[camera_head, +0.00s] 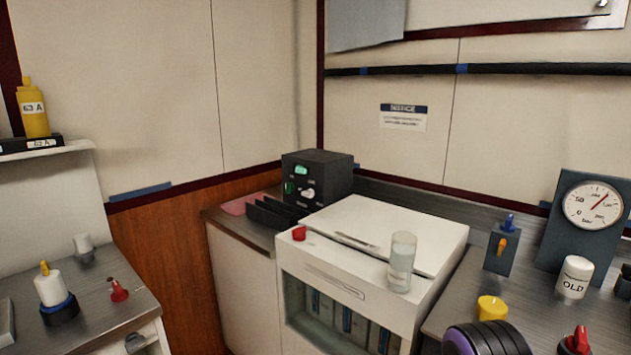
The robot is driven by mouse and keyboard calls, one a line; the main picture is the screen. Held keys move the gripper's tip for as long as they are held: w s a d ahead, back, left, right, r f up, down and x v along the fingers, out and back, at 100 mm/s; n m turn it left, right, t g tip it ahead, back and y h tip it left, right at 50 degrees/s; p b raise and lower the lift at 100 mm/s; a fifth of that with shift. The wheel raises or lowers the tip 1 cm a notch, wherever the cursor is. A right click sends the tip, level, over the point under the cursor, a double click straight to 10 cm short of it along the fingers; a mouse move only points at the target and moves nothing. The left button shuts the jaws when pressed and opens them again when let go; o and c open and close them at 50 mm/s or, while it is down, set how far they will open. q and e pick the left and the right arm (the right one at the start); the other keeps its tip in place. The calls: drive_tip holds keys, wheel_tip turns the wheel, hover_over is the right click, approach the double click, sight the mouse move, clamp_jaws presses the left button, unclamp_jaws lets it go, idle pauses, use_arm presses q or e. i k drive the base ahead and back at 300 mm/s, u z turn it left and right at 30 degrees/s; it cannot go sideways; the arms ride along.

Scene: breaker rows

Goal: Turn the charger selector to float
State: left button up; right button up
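A black box (325,172) stands at the back corner on the counter and looks like the charger. Its front has a small lit green display (301,170), a green round part (289,187) and a pale knob (308,193) that looks like the selector. The knob's pointing direction and the labels around it are too small to read. Neither of my grippers is in view, and nothing touches the box.
A black slotted rack (274,214) stands before the box. A white cabinet (437,245) carries a clear cylinder (401,262) and a red cap (299,233). A gauge (593,205) stands right. A shelf unit (95,295) with small items is at left.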

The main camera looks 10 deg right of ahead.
sight(310, 193)
drive_tip(key=k, duration=1.15)
drive_tip(key=u, duration=0.8)
drive_tip(key=i, duration=1.25)
drive_tip(key=z, duration=0.7)
drive_tip(key=i, duration=0.65)
drive_tip(key=z, duration=0.75)
